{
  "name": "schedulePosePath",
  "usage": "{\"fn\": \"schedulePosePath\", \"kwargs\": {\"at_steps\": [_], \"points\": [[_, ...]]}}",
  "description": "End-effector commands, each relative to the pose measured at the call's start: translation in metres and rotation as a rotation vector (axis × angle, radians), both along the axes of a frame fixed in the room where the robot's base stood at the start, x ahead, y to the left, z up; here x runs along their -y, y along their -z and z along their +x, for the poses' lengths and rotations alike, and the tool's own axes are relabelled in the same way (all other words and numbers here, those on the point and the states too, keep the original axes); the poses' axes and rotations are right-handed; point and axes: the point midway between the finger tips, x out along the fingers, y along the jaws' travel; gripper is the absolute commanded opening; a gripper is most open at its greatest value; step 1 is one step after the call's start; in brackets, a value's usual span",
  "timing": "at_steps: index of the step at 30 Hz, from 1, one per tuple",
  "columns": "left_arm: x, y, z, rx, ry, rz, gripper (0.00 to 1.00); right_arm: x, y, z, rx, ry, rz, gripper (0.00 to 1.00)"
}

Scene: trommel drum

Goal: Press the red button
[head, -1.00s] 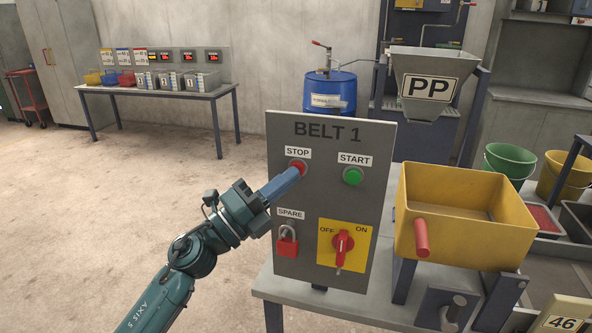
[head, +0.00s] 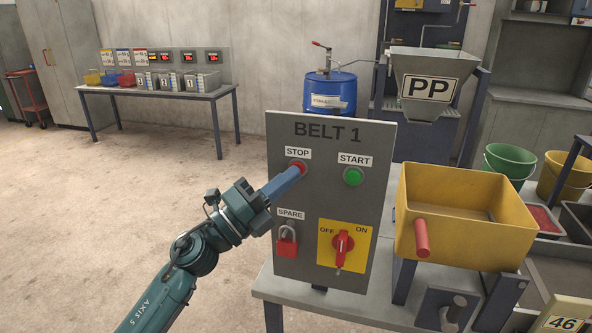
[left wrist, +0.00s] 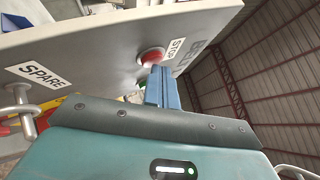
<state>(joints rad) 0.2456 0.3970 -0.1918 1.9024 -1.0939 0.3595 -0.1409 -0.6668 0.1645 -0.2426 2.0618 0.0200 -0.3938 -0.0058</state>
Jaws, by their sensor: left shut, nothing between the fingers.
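The red button (head: 299,167) sits under the STOP label on the grey BELT 1 panel (head: 330,150). In the left wrist view the red button (left wrist: 152,57) stands out from the panel face. My left gripper (head: 294,172) is shut and empty, with its blue fingertips at the button's lower edge in the head view. In the left wrist view the fingertips (left wrist: 160,72) overlap the button's lower right edge; I cannot tell whether they touch it. My right gripper is not in view.
A green START button (head: 353,176) is to the right. Below are a red padlock (head: 287,241) by the SPARE label and a red rotary switch (head: 342,244) on a yellow plate. A yellow bin (head: 450,245) stands right of the panel. Open floor lies to the left.

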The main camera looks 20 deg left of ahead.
Motion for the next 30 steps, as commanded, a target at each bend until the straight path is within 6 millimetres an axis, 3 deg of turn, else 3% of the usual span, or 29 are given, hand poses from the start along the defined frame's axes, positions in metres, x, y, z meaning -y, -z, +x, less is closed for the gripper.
{"fn": "schedulePosePath", "kwargs": {"at_steps": [8, 20, 30], "points": [[-0.001, 0.0, -0.014, -0.001, 0.0, 0.001, 0.0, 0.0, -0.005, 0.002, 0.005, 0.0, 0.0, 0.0], [-0.001, 0.0, -0.018, -0.001, 0.0, 0.001, 0.0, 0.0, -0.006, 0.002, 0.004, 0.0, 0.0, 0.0], [-0.002, 0.0, -0.051, -0.002, -0.001, 0.001, 0.0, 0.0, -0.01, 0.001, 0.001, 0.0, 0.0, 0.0]]}}
